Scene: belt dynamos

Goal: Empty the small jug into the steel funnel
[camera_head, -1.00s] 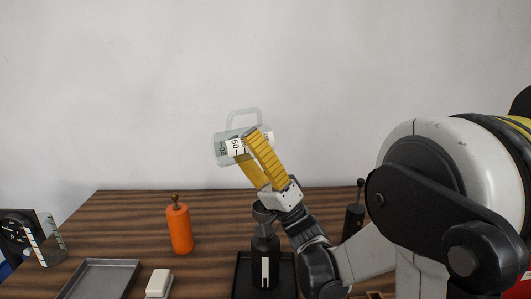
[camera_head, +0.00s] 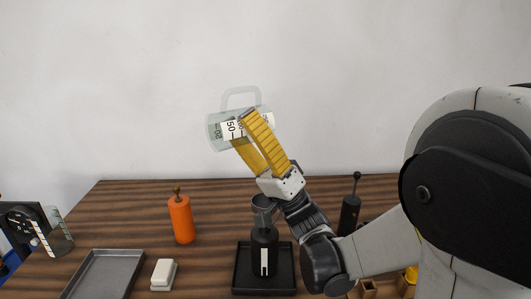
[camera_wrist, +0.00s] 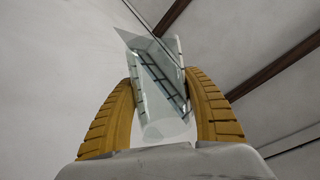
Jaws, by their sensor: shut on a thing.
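The small clear jug (camera_head: 218,131) with a printed scale is held between the yellow fingers of my gripper (camera_head: 244,128). It lies tipped on its side in the air, handle up, with one end toward the left. The wrist view also shows the jug (camera_wrist: 160,95) between both fingers of my gripper (camera_wrist: 162,100). I cannot tell whether anything is in it. The steel funnel (camera_head: 262,203) sits in the neck of a black bottle (camera_head: 264,250), below the jug and slightly to its right. My wrist partly covers the funnel's right side.
The black bottle stands on a dark tray (camera_head: 242,281). An orange bottle (camera_head: 182,220), a white block (camera_head: 164,274) and a grey metal tray (camera_head: 104,273) are to the left. A clear jug (camera_head: 58,232) stands far left. A dark bottle (camera_head: 349,212) stands right of my wrist.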

